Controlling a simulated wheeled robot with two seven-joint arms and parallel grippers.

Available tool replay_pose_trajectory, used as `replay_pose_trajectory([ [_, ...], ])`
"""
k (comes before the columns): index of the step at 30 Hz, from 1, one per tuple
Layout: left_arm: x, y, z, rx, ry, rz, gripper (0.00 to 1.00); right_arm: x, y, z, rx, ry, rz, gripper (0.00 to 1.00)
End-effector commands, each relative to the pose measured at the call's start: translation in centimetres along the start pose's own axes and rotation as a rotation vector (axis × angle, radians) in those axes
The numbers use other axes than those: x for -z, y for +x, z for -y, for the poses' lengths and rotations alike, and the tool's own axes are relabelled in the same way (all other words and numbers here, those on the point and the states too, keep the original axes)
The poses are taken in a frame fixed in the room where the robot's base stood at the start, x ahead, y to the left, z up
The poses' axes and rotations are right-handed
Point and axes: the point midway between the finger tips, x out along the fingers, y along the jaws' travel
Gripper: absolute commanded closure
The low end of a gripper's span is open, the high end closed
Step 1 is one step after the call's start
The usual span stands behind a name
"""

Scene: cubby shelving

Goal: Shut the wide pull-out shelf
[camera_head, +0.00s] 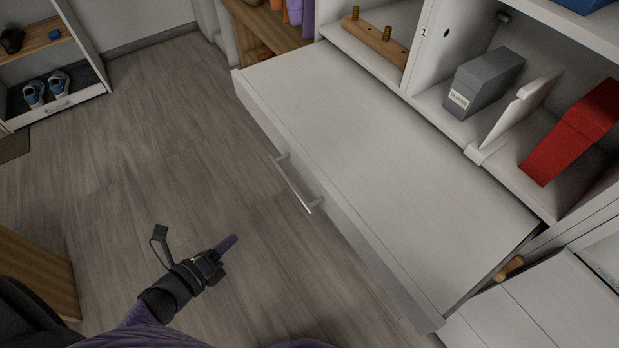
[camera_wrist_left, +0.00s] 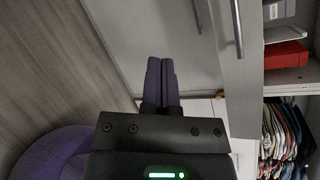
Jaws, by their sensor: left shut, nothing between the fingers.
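The wide pull-out shelf (camera_head: 385,165) is a white flat-topped drawer. It stands pulled out from the white cubby unit over the floor. Its long front faces lower left and carries a silver bar handle (camera_head: 295,187). My left gripper (camera_head: 230,242) is over the floor in front of the shelf, below and left of the handle in the head view, and apart from it. Its purple fingers are together and empty; they also show in the left wrist view (camera_wrist_left: 160,65). A silver bar handle (camera_wrist_left: 238,28) shows to their right there. My right gripper is not in view.
The compartments behind the shelf hold a grey box file (camera_head: 485,82), a white leaning piece (camera_head: 518,110), a red box file (camera_head: 577,130) and a wooden bar with brass pegs (camera_head: 376,38). A wooden edge (camera_head: 38,270) stands at lower left. The floor (camera_head: 150,140) left of the shelf is clear.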

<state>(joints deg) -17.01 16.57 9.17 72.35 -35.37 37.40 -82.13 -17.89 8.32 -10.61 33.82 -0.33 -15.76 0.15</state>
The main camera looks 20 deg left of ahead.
Motion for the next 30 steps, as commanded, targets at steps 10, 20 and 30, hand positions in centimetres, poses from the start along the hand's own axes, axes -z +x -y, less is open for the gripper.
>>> replay_pose_trajectory([
  [10,-4.1,0.3,9.6,0.494,0.985,0.071,1.00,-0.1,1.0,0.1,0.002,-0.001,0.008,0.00],
  [20,-3.0,6.1,12.3,0.491,0.979,0.073,1.00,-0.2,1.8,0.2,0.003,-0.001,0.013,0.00],
  [30,-2.1,11.5,14.9,0.488,0.975,0.073,1.00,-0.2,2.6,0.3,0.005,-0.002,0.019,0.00],
])
